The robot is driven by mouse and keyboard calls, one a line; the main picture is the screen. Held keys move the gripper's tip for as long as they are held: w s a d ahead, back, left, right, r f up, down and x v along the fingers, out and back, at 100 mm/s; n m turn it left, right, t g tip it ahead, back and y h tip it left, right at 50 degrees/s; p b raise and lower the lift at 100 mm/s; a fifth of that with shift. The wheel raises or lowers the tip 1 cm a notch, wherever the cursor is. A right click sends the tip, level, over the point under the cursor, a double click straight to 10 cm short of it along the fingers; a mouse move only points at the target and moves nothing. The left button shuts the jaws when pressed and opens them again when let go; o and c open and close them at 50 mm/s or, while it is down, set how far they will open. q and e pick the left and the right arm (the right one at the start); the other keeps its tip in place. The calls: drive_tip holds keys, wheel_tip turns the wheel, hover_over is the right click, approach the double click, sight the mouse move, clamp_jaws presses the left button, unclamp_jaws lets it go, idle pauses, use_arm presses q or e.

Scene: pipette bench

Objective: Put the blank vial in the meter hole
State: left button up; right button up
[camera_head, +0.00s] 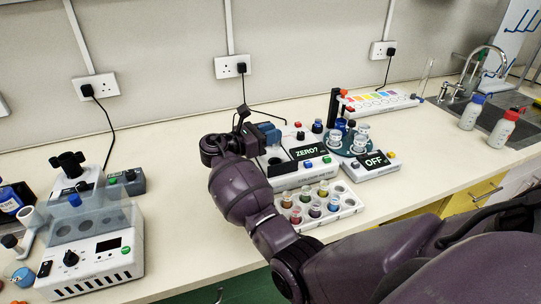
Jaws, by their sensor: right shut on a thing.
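My right arm reaches in from the lower right, and its gripper (267,134) is over the left part of the meter (307,172). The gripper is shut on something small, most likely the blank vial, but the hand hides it. The meter's dark screen reads "ZERO?". I cannot tell whether the held thing is in the meter hole or above it, as this area is partly covered. A white vial rack (352,205) with several coloured vials stands in front of the meter. My left gripper is not in view.
A round teal carousel (345,147) with clear vessels and a box reading "OFF" (375,160) stand right of the meter. A white heater-like device (90,250) is at left. Bottles (503,130) and a sink are far right. The counter between left device and meter is clear.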

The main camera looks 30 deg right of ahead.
wheel_tip(320, 180, down, 6)
drive_tip(key=shift+f+b, duration=0.2)
drive_tip(key=shift+b, duration=0.3)
drive_tip(key=shift+f, duration=0.3)
drive_tip(key=shift+f, duration=0.35)
drive_tip(key=o, duration=0.9)
